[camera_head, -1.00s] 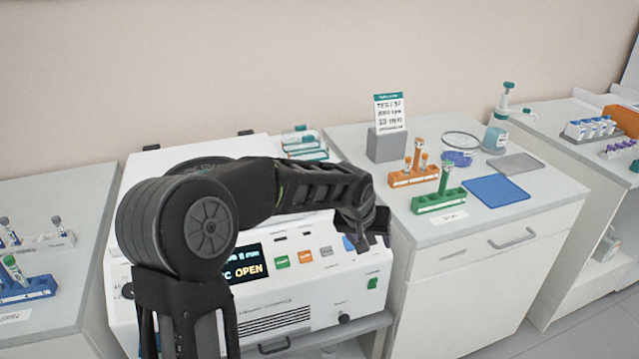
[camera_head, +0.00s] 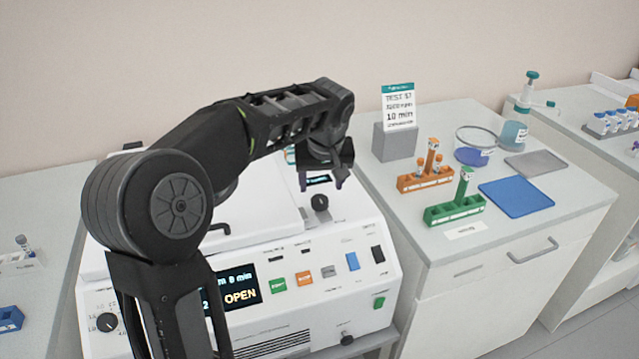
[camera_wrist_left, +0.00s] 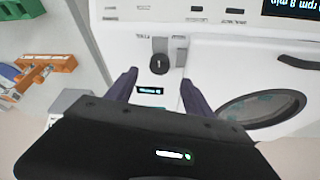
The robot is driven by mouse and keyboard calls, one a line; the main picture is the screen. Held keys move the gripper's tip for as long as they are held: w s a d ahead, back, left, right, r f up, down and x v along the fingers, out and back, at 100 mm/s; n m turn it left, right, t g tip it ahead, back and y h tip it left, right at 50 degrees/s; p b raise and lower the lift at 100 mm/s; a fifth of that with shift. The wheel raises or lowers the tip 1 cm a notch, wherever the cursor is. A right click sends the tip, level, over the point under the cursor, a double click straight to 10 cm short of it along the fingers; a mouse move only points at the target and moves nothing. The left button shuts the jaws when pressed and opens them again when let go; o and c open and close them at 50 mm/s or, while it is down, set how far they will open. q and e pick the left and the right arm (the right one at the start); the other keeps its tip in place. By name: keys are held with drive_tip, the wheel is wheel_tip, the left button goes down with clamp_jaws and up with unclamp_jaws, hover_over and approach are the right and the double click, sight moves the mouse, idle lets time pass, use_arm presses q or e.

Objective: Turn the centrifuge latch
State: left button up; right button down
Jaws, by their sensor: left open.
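The white centrifuge (camera_head: 370,262) stands at the middle of the head view, and its front display (camera_head: 240,289) reads "OPEN". A black round latch knob (camera_head: 320,203) sits on its top at the right. The knob also shows in the left wrist view (camera_wrist_left: 159,64), beside a grey strip. My left gripper (camera_head: 321,183) is above and behind the knob in the head view, fingers pointing down. In the left wrist view my open, empty left gripper (camera_wrist_left: 158,84) has one finger on each side of the knob's line; contact cannot be told. The arm hides much of the lid.
A bench on the right holds an orange rack (camera_head: 425,182), a green rack (camera_head: 455,210), a blue mat (camera_head: 516,197) and a sign on a grey block (camera_head: 394,142). A small blue rack (camera_head: 10,319) is at the left. A lid window (camera_wrist_left: 262,108) shows in the wrist view.

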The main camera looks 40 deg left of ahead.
sight(320, 200)
use_arm(q)
drive_tip(key=shift+p+x, duration=0.6)
drive_tip(key=shift+x, duration=3.25)
drive_tip(key=shift+c, duration=0.4)
clamp_jaws()
